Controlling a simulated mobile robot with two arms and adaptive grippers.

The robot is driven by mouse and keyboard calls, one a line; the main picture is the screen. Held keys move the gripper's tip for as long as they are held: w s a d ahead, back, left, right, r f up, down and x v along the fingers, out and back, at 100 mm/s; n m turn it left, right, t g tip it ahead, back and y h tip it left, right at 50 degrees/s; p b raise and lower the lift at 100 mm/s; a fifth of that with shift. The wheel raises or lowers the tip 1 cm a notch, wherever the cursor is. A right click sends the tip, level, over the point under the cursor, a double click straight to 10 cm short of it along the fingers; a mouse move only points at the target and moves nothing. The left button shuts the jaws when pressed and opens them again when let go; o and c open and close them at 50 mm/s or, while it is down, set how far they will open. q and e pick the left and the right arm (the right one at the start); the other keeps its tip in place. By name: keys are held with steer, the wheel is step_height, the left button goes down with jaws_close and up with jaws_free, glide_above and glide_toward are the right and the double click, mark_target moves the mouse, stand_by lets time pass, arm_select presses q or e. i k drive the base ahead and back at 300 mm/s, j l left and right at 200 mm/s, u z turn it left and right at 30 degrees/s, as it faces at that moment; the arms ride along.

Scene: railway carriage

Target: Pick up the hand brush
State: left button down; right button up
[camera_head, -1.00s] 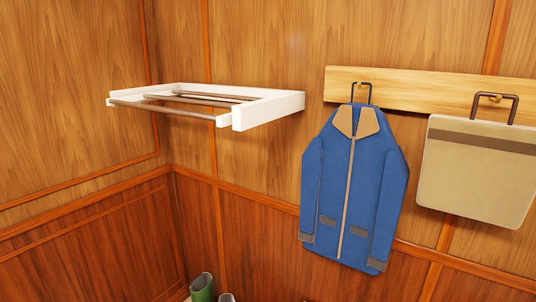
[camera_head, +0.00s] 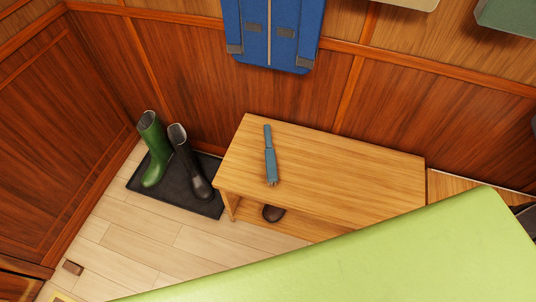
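A slim blue-grey brush-like object (camera_head: 270,157), which looks like the hand brush, lies on the left part of a wooden bench (camera_head: 350,172) against the wall. Its narrow end points to the wall and its other end toward the bench's front edge. Nothing touches it from above. Neither of my grippers shows in the head view.
A large light-green surface (camera_head: 380,260) fills the lower right, in front of the bench. A green boot (camera_head: 154,150) and a black boot (camera_head: 190,163) stand on a dark tray (camera_head: 205,208) left of the bench. A blue jacket (camera_head: 270,35) hangs above. Pale floor (camera_head: 150,250) is open at left.

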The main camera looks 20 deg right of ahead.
mark_target(271, 171)
steer(key=k+l+u, duration=0.15)
steer(key=l+u, duration=0.2)
steer(key=k+l+u, duration=0.2)
steer(key=l+u, duration=0.2)
steer(key=l, duration=0.15)
steer(key=k+l+u, duration=0.35)
steer(key=i+l, duration=0.05)
steer(key=i, duration=0.05)
